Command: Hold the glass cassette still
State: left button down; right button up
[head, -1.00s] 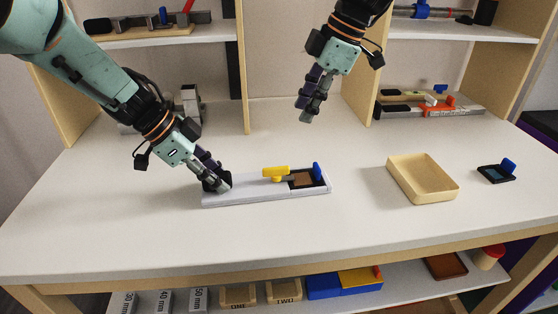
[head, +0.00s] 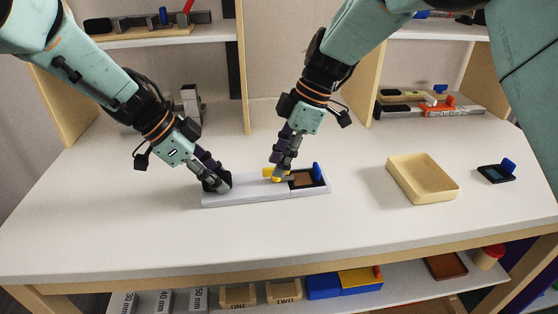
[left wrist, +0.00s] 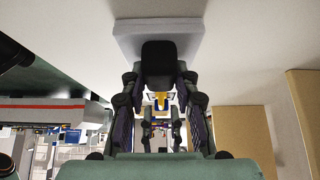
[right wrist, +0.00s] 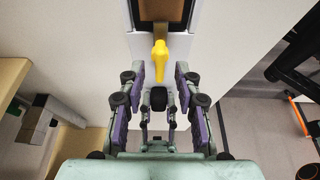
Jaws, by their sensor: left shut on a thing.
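A long pale grey holder (head: 240,196) lies on the table. Its right end holds a dark frame with a brown window (head: 304,180) and an upright blue tab (head: 317,172). A yellow lever (head: 268,173) stands beside the frame. My left gripper (head: 217,184) is shut on the black block at the holder's left end; the block (left wrist: 158,60) shows between its fingers. My right gripper (head: 277,176) is at the yellow lever, fingers apart on either side of it in the right wrist view (right wrist: 160,52). A small dark cassette with a blue tab (head: 496,174) lies at the far right. I cannot tell which is the glass cassette.
An empty cream tray (head: 424,192) stands right of the holder. Shelves with tools (head: 430,108) rise behind the table. A lower shelf (head: 405,290) holds blocks and boxes. The front of the tabletop is clear.

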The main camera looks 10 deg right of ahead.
jog(key=shift+a+f, duration=0.2)
jog(key=shift+f, duration=0.3)
grip_shut()
